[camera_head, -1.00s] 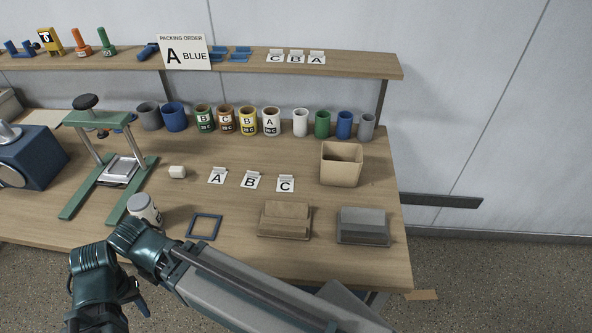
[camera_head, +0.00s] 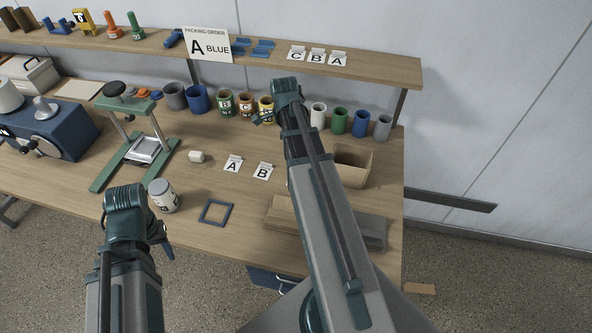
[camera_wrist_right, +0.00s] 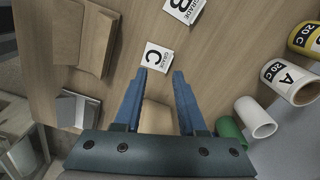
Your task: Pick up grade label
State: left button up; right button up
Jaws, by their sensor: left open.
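White grade labels A (camera_head: 233,163) and B (camera_head: 263,171) lie on the bench in the head view. My right arm hides label C there. In the right wrist view, label C (camera_wrist_right: 157,57) lies just beyond the fingertips of my right gripper (camera_wrist_right: 158,73), whose blue fingers are spread and hold nothing. Label B (camera_wrist_right: 183,10) is partly cut off at the top of that view. My left gripper (camera_head: 165,245) is low at the left, in front of the bench, mostly hidden behind its wrist; no object shows in it.
A packing order sign (camera_head: 207,46) reads A BLUE on the shelf, with more C, B, A cards (camera_head: 317,56). A tan bin (camera_head: 354,160) stands beside my right arm. A green press (camera_head: 137,145) stands left.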

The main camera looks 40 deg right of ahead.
jog(key=d+r+m, duration=0.1)
jog(key=d+m, duration=0.2)
jog(key=d, duration=0.1)
jog(key=f+b, duration=0.2)
jog(key=f, duration=0.1)
jog(key=f+b, duration=0.2)
jog(key=b, duration=0.1)
jog(key=f+b, duration=0.3)
jog(key=shift+s+f, duration=0.3)
jog(key=shift+f, duration=0.05)
jog(key=f+b, duration=0.5)
jog(key=shift+w+f, duration=0.1)
jog(key=shift+w, duration=0.25)
grip_shut()
